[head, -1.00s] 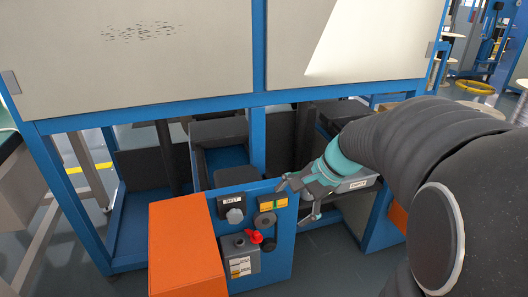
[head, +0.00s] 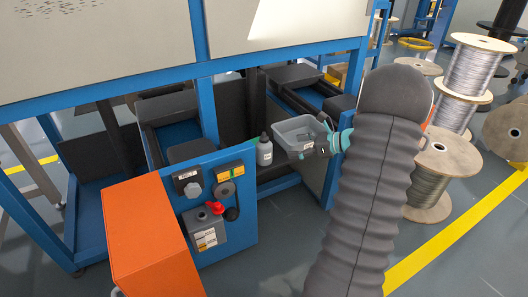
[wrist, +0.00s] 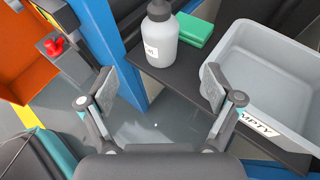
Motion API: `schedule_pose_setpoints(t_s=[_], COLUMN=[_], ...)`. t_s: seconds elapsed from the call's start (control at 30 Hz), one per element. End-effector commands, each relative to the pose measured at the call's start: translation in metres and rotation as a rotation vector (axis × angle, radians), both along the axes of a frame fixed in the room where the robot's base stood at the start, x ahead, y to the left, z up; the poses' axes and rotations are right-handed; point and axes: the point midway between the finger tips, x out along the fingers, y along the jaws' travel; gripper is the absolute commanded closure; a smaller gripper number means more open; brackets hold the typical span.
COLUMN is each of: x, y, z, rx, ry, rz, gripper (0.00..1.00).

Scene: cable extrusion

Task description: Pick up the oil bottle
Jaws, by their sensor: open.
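The oil bottle (head: 264,151) is a whitish bottle with a dark cap and a small label. It stands upright on a dark shelf between the blue panel and a grey bin. In the wrist view the bottle (wrist: 158,38) is at the top centre, beyond the fingertips. My gripper (wrist: 160,90) is open and empty, its two fingers spread on either side below the bottle, not touching it. In the head view my gripper (head: 325,143) is beside the grey bin, to the right of the bottle, and partly hidden by my arm.
The grey bin (wrist: 275,68), labelled EMPTY, stands right of the bottle. A green block (wrist: 195,29) lies just behind the bottle. A blue post (wrist: 112,45) is close on the left. The blue panel (head: 240,215) carries a red valve. Wire spools (head: 440,170) stand at the right.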

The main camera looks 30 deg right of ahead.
Motion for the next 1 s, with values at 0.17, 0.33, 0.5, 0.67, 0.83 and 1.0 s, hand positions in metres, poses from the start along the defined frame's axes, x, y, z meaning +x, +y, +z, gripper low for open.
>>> schedule_pose_setpoints(t_s=[0.17, 0.33, 0.5, 0.67, 0.83, 1.0], x=[0.024, 0.042, 0.048, 0.055, 0.074, 0.087], y=[0.023, 0.037, 0.043, 0.049, 0.062, 0.074], z=[-0.014, -0.022, -0.026, -0.027, -0.029, -0.038], rx=[0.000, -0.002, -0.003, -0.002, -0.003, -0.003], ry=[0.001, 0.001, 0.002, 0.001, 0.000, 0.001], rz=[0.005, 0.004, 0.003, 0.005, 0.007, 0.004], gripper=[0.10, 0.10, 0.10, 0.10, 0.10, 0.10])
